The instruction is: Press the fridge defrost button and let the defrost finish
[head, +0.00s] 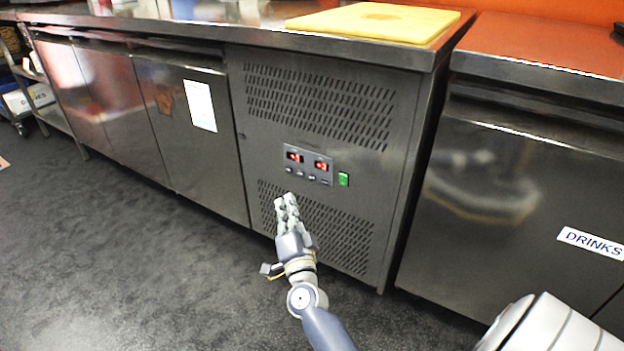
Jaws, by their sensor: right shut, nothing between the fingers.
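The steel counter fridge (340,100) has a vented front panel. On it is a small grey control panel (308,164) with two lit red displays and a row of small buttons below them; their labels are too small to read. A green switch (343,179) sits just right of the control panel. My right gripper (287,203) is shut and empty. In the picture it shows just below the control panel, in front of the lower vent slots; I cannot tell whether it touches the fridge. My left gripper is not in view.
A yellow cutting board (375,21) lies on the countertop. A steel cabinet with a DRINKS label (590,242) stands at the right. A shelf rack (35,90) stands at the far left. The dark floor (120,260) at the left is clear.

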